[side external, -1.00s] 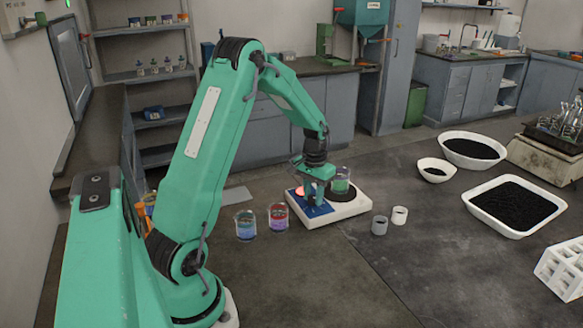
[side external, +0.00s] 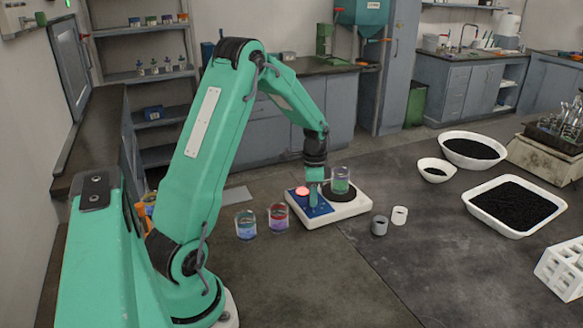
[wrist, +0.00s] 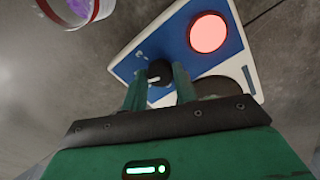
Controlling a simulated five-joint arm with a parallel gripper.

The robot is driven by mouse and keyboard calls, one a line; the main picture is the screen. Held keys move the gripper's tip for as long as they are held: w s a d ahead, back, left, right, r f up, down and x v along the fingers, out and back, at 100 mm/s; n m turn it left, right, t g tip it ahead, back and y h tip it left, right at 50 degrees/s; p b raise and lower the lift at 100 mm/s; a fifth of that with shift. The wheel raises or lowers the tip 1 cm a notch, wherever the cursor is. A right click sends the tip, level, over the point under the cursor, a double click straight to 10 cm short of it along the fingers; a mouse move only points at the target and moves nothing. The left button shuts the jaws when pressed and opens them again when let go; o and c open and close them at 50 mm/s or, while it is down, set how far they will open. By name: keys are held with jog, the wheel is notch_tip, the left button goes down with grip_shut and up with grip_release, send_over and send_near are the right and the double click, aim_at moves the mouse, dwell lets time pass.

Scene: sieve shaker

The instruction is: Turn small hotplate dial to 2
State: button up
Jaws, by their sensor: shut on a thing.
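The dial's number markings are too small to read.
A beaker with green contents (side external: 340,182) stands on the hotplate's dark plate, close right of my gripper. A blue-filled beaker (side external: 246,225) and a red-purple one (side external: 278,217) stand to the left.

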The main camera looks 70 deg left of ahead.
jog(key=shift+w+m, duration=0.1)
jog(key=shift+m, duration=0.6)
jog(key=o, duration=1)
jog(key=shift+c, duration=0.2)
jog(key=shift+r, duration=0.15)
jog(key=shift+r, duration=3.8)
